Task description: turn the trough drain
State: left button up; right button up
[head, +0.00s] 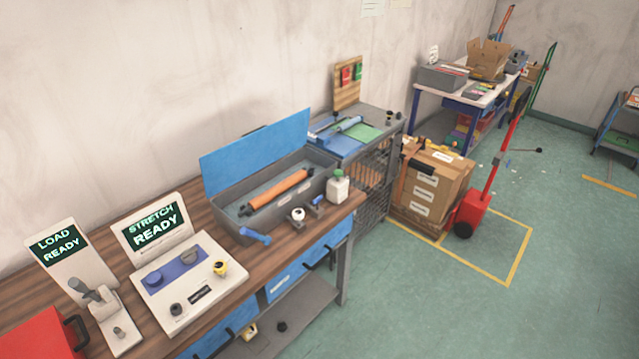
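A grey trough (228,228) stands on the wooden bench with its blue lid (258,150) raised at the back. An orange roller (278,191) lies lengthwise inside it. A blue handle-like part (256,236) sits at the trough's front left corner. A white round part with a dark centre (298,214) and a small blue-grey fitting (316,200) are along its front side. I cannot tell for sure which of these is the drain. Neither of my grippers is in view.
A white bottle with a green cap (338,186) stands right of the trough. A STRETCH READY console (190,290) and a LOAD READY lever unit (112,325) are on the left. Cartons (432,185) and a red hand truck (474,212) stand beyond. Green floor (420,310) is clear at the right front.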

aim_at(317, 201)
jog(key=u, duration=0.35)
jog(key=i, duration=1.15)
jog(key=u, duration=0.45)
